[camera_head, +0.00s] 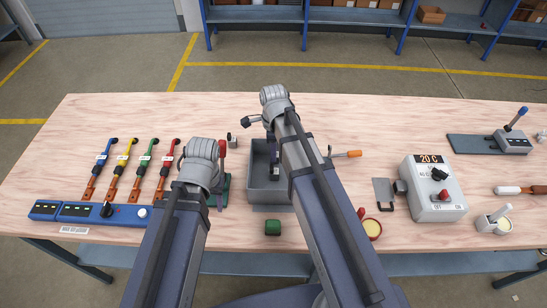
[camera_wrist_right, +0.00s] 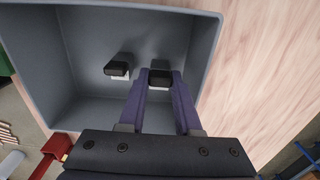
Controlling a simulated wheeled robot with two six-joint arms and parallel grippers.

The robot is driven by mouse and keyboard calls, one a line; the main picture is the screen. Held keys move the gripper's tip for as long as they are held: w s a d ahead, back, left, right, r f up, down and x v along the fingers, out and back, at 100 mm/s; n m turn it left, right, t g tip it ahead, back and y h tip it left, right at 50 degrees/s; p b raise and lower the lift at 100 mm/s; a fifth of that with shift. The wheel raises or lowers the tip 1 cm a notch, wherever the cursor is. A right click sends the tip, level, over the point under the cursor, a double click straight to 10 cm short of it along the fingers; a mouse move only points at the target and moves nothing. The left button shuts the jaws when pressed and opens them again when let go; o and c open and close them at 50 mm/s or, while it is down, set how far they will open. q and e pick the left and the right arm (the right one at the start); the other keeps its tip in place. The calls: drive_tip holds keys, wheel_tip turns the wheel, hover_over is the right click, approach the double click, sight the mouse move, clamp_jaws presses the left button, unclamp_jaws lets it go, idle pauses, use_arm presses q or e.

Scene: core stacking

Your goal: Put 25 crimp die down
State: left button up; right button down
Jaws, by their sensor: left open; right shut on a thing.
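The crimp die (camera_wrist_right: 159,75), a small black and white block, is between the fingertips of my right gripper (camera_wrist_right: 160,92). The gripper is shut on it, inside the grey bin (camera_wrist_right: 80,107). A second black and white block (camera_wrist_right: 117,70) lies in the bin beside it, apart from the fingers. I cannot tell whether the held die touches the bin floor. In the head view the bin (camera_head: 262,196) is at the table's middle, partly hidden by my right arm. My left gripper (camera_head: 217,200) is by the green press left of the bin; its fingers are mostly hidden.
A green block (camera_head: 272,228) lies in front of the bin. The table behind is mostly clear.

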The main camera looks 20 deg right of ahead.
use_arm(q)
drive_tip(key=shift+f, duration=0.75)
use_arm(e)
drive_tip(key=shift+f, duration=0.75)
use_arm(q)
drive_tip(key=shift+b, duration=0.3)
drive_tip(key=shift+f, duration=0.25)
use_arm(e)
drive_tip(key=shift+f, duration=0.2)
use_arm(q)
drive_tip(key=shift+r, duration=0.1)
use_arm(e)
drive_tip(key=c, duration=0.6)
unclamp_jaws()
use_arm(q)
drive_tip(key=shift+r, duration=0.1)
use_arm(e)
drive_tip(key=shift+r, duration=0.2)
